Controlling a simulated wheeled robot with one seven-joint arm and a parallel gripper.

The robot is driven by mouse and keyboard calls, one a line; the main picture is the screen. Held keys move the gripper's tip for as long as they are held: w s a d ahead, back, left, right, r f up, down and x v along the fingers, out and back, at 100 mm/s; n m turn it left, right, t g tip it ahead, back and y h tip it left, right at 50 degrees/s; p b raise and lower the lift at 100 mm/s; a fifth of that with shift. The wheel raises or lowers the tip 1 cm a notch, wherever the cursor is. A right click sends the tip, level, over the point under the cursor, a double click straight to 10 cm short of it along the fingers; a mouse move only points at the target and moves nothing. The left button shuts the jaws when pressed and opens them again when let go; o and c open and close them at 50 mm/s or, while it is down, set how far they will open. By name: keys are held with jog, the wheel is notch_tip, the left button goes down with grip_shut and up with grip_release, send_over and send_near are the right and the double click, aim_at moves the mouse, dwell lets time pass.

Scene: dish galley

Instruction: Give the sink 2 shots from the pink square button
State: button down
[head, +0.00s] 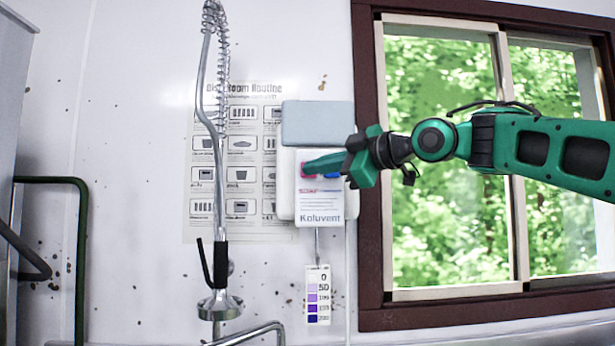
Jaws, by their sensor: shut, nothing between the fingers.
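A white wall dispenser (321,209) with a grey-blue upper part and the name "Koluvent" hangs left of the window. The pink square button (307,170) is on the left of its front, largely covered by my fingers. A blue button (332,175) is to its right, mostly hidden behind my gripper. My green gripper (308,167) is shut and empty, its tips at the pink button. I cannot tell whether they touch or press it. The sink basin is not visible; only a metal tap spout (250,336) shows at the bottom edge.
A spring-hose spray tap (219,170) hangs left of the dispenser, before a poster (240,225). A purple-scale colour card (318,295) hangs below the dispenser. A dark-framed window (367,300) is behind my arm. A green rail (82,250) stands at left.

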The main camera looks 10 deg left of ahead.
jog(key=shift+w, duration=0.3)
jog(key=shift+w+a, duration=0.25)
jog(key=shift+w, duration=0.55)
dwell(1.2)
jog(key=shift+s, duration=0.1)
jog(key=shift+s+d, duration=0.15)
jog(key=shift+s, duration=0.4)
jog(key=shift+s+d, duration=0.15)
jog(key=shift+s, duration=0.35)
jog(key=shift+w+a, duration=0.1)
jog(key=shift+w, duration=0.2)
